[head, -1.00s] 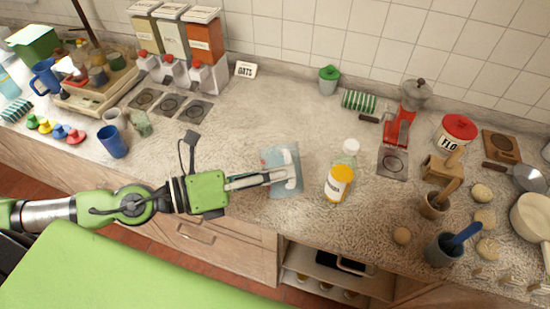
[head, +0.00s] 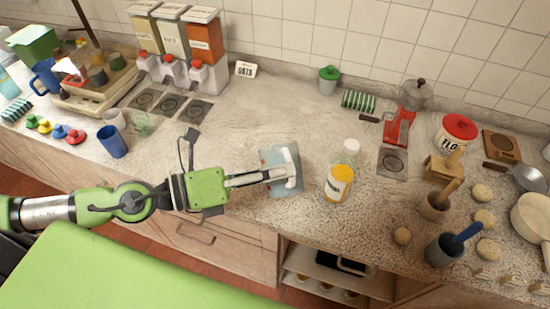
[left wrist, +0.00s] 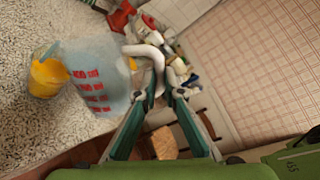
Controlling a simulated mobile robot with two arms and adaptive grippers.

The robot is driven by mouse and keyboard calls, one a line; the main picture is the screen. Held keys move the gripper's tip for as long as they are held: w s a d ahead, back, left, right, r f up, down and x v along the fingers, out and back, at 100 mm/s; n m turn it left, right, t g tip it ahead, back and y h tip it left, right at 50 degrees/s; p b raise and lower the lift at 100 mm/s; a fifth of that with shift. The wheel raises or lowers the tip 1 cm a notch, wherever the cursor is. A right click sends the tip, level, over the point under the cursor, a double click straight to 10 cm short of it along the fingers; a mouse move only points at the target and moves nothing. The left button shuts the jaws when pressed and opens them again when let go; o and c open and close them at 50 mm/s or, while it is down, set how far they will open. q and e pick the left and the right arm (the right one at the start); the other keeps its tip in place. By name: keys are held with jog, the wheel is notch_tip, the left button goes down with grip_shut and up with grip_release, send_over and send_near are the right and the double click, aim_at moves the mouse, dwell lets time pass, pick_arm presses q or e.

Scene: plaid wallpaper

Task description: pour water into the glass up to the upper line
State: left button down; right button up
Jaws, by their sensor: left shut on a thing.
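A clear pale-blue measuring jug (head: 270,160) with a white handle stands near the counter's front edge. In the left wrist view the jug (left wrist: 110,62) shows red volume marks, and its white handle (left wrist: 150,55) is between my fingertips. My left gripper (head: 284,174) is shut on that handle; it also shows in the left wrist view (left wrist: 163,92). The water level inside cannot be made out. A small greenish see-through vessel (head: 141,123) stands at the left; I cannot tell if it is the glass. My right gripper is not in view.
A blue cup (head: 113,141) is at the left. The counter behind the jug (head: 265,110) is clear.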

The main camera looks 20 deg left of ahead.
pick_arm(q)
jog(key=shift+w+a+r+n, duration=0.1)
jog(key=shift+w+a+n, duration=0.05)
jog(key=shift+w+n, duration=0.15)
dwell(1.2)
jog(key=shift+s+d+m+p, duration=0.45)
jog(key=shift+s+m, duration=0.15)
jog(key=shift+m, duration=0.1)
jog(key=s+d+f+m+t+b, duration=0.1)
jog(key=s+d+f+m+b, duration=0.1)
jog(key=f+b, duration=0.5)
jog(key=s+d+f+m+t+b, duration=0.1)
jog(key=s+d+f+m+b, duration=0.1)
jog(key=s+f+m+b, duration=0.3)
notch_tip(320, 180, down, 3)
jog(key=m+b, duration=0.2)
jog(key=shift+b, duration=0.3)
